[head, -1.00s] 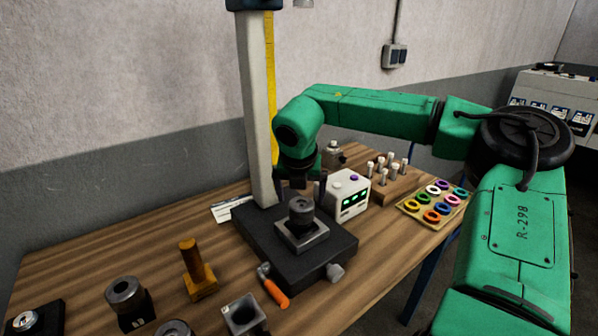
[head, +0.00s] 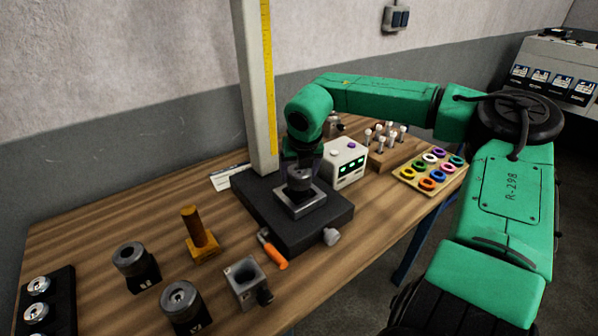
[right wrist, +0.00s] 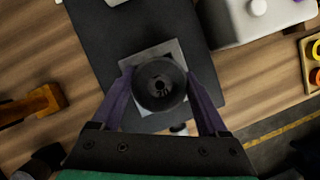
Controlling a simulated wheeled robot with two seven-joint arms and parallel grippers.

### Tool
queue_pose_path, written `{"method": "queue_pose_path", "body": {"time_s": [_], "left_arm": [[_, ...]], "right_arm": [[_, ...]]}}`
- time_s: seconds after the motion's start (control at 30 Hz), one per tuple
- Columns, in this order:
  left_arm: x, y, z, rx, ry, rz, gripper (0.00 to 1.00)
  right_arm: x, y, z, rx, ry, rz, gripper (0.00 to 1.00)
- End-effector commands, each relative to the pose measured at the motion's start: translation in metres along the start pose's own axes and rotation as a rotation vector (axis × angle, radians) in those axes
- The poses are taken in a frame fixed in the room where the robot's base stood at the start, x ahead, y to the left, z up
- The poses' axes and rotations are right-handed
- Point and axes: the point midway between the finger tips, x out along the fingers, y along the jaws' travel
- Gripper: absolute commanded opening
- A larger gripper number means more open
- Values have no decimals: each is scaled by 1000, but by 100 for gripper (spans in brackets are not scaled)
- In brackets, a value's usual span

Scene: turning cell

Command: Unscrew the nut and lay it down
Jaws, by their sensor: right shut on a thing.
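The nut (head: 300,181) is a dark round piece with a central hole. It sits on a square grey metal block (head: 313,204) on the black base (head: 270,222) of a column stand. In the right wrist view the nut (right wrist: 160,84) lies between my two purple fingers, over the paler square block. My right gripper (head: 301,172) comes down from above and is shut on the nut; it also shows in the right wrist view (right wrist: 159,80). The finger contact is partly hidden in the head view. My left gripper is not in view.
The upright column (head: 257,100) stands close behind my right gripper. A white box (head: 346,165) with green displays is right of the base. An orange-handled tool (head: 273,252), a square socket block (head: 245,283) and a brown post (head: 197,235) are in front. A ring tray (head: 407,179) lies right.

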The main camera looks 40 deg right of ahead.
Motion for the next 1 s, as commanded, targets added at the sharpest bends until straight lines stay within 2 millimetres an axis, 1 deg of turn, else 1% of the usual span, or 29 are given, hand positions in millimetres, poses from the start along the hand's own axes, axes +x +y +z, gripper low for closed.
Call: {"method": "queue_pose_path", "body": {"time_s": [0.1, 0.2, 0.3, 0.6, 0.67, 0.7, 0.77, 0.8, 0.9, 0.93, 0.97, 1.0], "left_arm": [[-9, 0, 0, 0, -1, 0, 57], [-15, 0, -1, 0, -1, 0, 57], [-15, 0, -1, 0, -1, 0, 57], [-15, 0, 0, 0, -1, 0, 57], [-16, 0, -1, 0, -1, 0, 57], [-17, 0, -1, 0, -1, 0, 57], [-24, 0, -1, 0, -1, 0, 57], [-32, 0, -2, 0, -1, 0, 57], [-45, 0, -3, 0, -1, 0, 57], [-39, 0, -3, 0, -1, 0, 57], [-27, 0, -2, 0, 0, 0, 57], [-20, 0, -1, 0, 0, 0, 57]], "right_arm": [[-4, 1, 1, -204, 0, 98, 12], [-4, 1, 2, -372, -1, 167, 12], [-2, 1, 1, -478, 0, 205, 12], [-1, 0, 0, -510, 2, 213, 12], [-1, 0, 0, -555, 3, 235, 12], [-2, 1, 1, -610, 0, 260, 12], [-4, 0, 2, -708, 2, 302, 12], [-6, 0, 2, -740, 4, 311, 12], [-7, 0, 2, -809, 6, 339, 12], [0, -2, -1, -839, 8, 346, 12], [7, -3, -4, -880, 12, 359, 12], [8, -2, -4, -933, 11, 380, 12]]}}
